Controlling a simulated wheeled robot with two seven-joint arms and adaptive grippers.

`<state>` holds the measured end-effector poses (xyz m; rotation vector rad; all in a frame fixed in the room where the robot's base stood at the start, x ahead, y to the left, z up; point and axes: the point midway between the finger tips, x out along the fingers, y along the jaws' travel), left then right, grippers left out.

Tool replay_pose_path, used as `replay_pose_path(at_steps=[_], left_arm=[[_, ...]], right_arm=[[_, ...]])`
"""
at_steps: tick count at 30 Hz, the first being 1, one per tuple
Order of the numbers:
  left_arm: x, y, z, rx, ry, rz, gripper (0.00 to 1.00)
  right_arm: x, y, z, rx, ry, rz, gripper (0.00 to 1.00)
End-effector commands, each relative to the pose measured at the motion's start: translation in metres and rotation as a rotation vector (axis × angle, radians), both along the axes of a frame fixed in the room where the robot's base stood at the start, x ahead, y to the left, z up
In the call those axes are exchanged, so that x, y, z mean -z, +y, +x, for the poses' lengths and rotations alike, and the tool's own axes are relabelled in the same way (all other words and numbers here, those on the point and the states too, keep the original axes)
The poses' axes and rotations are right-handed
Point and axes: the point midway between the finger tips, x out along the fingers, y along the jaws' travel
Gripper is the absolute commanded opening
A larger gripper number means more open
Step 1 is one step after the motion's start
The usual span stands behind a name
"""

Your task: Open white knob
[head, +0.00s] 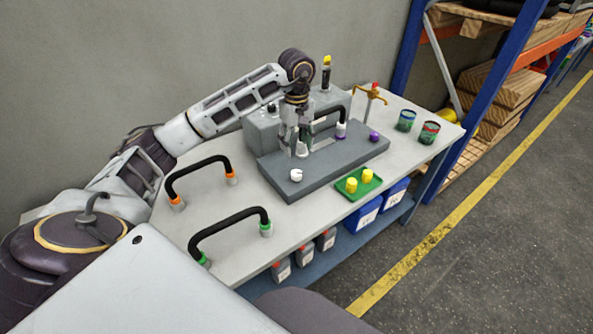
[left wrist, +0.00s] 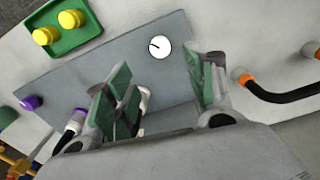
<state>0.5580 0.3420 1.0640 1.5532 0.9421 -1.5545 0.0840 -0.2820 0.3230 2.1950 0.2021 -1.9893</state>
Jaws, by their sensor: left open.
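A white round knob (head: 296,174) sits on the front left of the grey panel (head: 340,160). In the left wrist view the knob (left wrist: 159,46) is a white disc with a short dark mark, lying beyond the fingertips. My left gripper (head: 299,146) points down over the panel, behind that knob and apart from it. Its green-padded fingers (left wrist: 160,85) are spread open. A second white piece (head: 302,150) stands at the fingertips, and it is partly hidden by a finger in the left wrist view (left wrist: 144,100). I cannot tell whether the fingers touch it.
A black hose (head: 328,110) with a white-and-purple end and a purple knob (head: 373,136) are right of the gripper. A green tray (head: 350,192) holds yellow caps. Two black hoses (head: 230,217) arch at left. Cans (head: 428,132) and a brass tap (head: 371,95) stand right.

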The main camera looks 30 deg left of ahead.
Motion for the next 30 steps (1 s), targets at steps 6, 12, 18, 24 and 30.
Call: replay_pose_path(at_steps=[6, 12, 18, 24, 30], left_arm=[[0.023, 0.000, 0.000, -0.001, 0.001, 0.000, 0.55], [0.045, 0.000, -0.001, -0.001, 0.002, 0.000, 0.55], [0.067, 0.000, -0.001, 0.000, 0.002, 0.000, 0.55], [0.090, 0.000, -0.001, 0.000, 0.002, 0.000, 0.55], [0.109, 0.000, -0.001, -0.001, 0.002, 0.000, 0.55]], right_arm=[[-0.003, 0.002, 0.000, 0.001, 0.000, 0.002, 0.40], [-0.005, 0.005, -0.001, 0.002, 0.001, 0.005, 0.40], [-0.007, 0.008, -0.002, 0.001, 0.003, 0.009, 0.40], [-0.009, 0.013, -0.005, 0.002, 0.006, 0.013, 0.40], [-0.011, 0.019, -0.006, 0.002, 0.007, 0.020, 0.40]])
